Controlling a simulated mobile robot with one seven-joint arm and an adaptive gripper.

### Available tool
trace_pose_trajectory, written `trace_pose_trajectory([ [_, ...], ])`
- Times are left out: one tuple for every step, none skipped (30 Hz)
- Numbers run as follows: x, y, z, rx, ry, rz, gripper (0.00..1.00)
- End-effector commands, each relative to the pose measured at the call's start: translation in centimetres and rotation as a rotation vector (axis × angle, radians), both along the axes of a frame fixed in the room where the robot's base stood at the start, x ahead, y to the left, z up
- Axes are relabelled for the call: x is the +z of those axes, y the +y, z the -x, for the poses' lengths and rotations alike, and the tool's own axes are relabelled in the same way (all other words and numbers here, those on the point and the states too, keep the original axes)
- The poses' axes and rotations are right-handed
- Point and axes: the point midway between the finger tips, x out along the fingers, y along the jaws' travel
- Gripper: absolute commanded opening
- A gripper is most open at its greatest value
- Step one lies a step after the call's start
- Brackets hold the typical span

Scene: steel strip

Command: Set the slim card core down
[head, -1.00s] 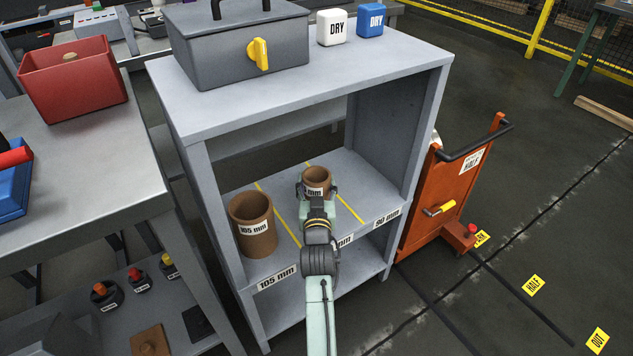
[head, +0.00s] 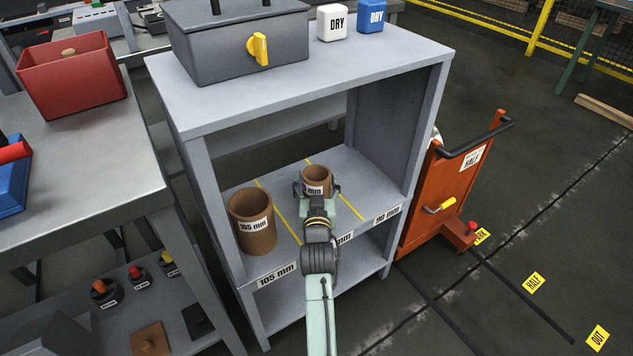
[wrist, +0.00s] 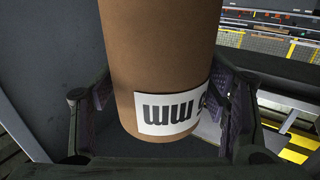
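The slim card core (head: 317,177), a brown tube with a white label, stands upright in the middle bay of the grey rack's shelf, between two yellow lines. In the wrist view the core (wrist: 158,60) fills the centre, its label partly turned away. My gripper (head: 317,190) is around the core, one finger on each side. In the wrist view the fingers (wrist: 165,105) look spread, with their inner pads showing beside the core. Any slight contact is hard to tell. My gripper hides the core's base in the head view and part of the bay's front label.
A wider 105 mm core (head: 253,222) stands in the left bay. The right bay, marked 90 mm (head: 387,214), is empty. The rack's top board (head: 330,75) and side posts surround the bay. An orange cart (head: 440,195) stands close at the right.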

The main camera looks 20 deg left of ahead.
Motion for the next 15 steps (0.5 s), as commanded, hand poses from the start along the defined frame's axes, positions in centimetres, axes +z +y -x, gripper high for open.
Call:
trace_pose_trajectory([
  [-0.02,0.00,0.00,0.000,0.000,0.000,0.74],
  [-0.03,0.00,0.00,0.000,0.001,0.000,0.76],
  [-0.03,0.00,0.00,0.000,0.001,0.000,0.78],
  [-0.04,0.00,0.00,0.000,0.001,0.000,0.78],
  [-0.04,0.00,0.00,0.000,0.001,0.000,0.78],
  [-0.05,0.00,0.00,0.000,0.001,0.000,0.78],
  [-0.05,0.00,0.00,0.000,0.001,0.000,0.78],
  [-0.06,0.00,0.00,0.000,0.001,0.000,0.78],
  [-0.06,0.00,0.00,0.000,0.001,0.000,0.78],
  [-0.18,0.00,0.00,0.000,0.004,0.001,0.78],
  [-0.18,-0.01,0.02,0.000,0.004,0.001,0.78],
  [-0.18,-0.04,0.09,0.000,0.004,0.001,0.78],
  [-0.18,-0.08,0.22,0.000,0.004,0.001,0.78],
  [-0.19,-0.15,0.40,0.000,0.004,0.001,0.78],
  [-0.25,-0.29,0.78,0.000,0.005,0.002,0.78],
])
